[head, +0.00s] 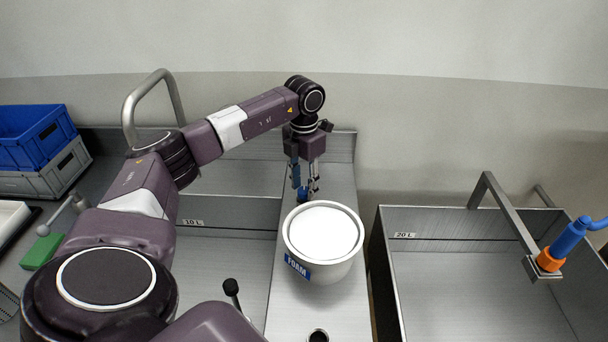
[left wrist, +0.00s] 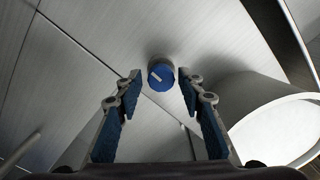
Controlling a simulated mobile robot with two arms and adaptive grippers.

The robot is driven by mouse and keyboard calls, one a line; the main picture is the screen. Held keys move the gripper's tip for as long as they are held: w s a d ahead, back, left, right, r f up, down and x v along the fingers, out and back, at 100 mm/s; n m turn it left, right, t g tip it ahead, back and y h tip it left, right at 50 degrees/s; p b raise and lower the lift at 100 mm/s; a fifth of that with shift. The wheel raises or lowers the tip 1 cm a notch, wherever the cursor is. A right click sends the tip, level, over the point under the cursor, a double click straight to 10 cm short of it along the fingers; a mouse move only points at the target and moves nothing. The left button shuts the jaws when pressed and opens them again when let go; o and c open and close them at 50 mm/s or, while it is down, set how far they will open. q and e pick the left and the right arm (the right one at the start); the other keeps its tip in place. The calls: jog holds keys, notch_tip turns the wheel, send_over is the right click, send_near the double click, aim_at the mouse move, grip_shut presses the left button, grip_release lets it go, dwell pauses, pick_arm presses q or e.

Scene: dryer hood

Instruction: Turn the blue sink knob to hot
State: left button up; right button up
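The blue knob (left wrist: 161,76) shows in the left wrist view on the steel surface, with a pale pointer line on its face. It lies just beyond and between the fingertips of my left gripper (left wrist: 156,80). The fingers are spread apart with a gap on both sides of the knob, and nothing is held. In the head view, my left gripper (head: 307,190) points down behind the white pot, and the blue knob (head: 303,194) is partly hidden by the fingers. My right gripper is not in view.
A white pot (head: 325,272) labelled FOAM stands on the steel ledge close in front of the gripper. Sink basins lie on both sides, marked 10 L and 20 L (head: 404,235). A blue and orange nozzle (head: 566,243) is at the right. Blue and grey crates (head: 62,168) stand at the left.

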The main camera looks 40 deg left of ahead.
aim_at(304, 190)
pick_arm(q)
jog(key=shift+o, duration=0.4)
notch_tip(304, 190, up, 12)
dwell(0.3)
dwell(0.4)
